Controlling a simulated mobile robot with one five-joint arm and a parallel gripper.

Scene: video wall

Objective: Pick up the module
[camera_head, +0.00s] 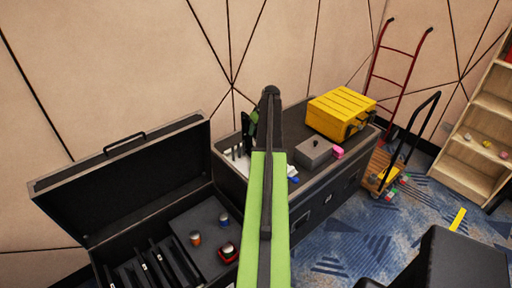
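My green and black arm reaches up through the middle of the picture. My gripper (247,130) is at its far end, over the back left part of a dark flight case; it is small and dark, and its finger opening cannot be made out. No object can be clearly seen in it. I cannot tell for sure which thing is the module. Several thin black panels (150,264) stand upright in slots of the open black case at lower left, away from my gripper. A grey box with a dark knob (314,153) sits on the flight case, right of my arm.
The open case's raised lid (125,185) stands at left. A yellow case (342,112), a pink block (338,152) and white items (238,160) are on the flight case. A red hand truck (400,62), a small cart (378,172) and wooden shelves (470,150) stand right. Carpet (350,235) is partly clear.

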